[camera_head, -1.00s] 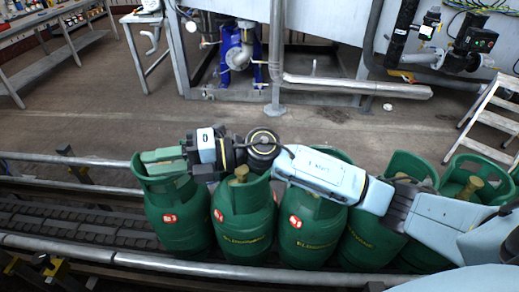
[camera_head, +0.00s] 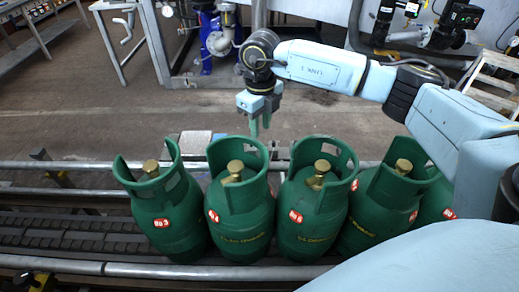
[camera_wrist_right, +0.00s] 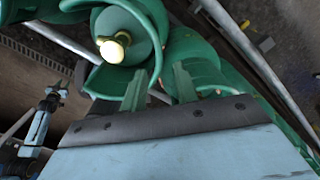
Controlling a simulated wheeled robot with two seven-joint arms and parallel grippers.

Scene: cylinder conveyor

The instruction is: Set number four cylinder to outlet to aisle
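The number four green cylinder (camera_head: 240,215) stands upright on the conveyor, second from the left. Its red label seems to read No 4, and its brass valve shows inside the open collar. My right gripper (camera_head: 260,124) points down just behind and above that collar, its green fingers apart. In the right wrist view the two fingers (camera_wrist_right: 158,90) are also apart with nothing clearly held between them. A cylinder with a brass valve (camera_wrist_right: 113,47) is beyond the fingers there; its number is hidden. My left gripper is not in view.
The No 3 cylinder (camera_head: 168,215) stands on the left, and another cylinder (camera_head: 310,218) stands on the right, with more further right. The roller conveyor (camera_head: 70,235) is bare to the left. Rails (camera_head: 60,164) run along it. Open floor (camera_head: 60,110) lies behind.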

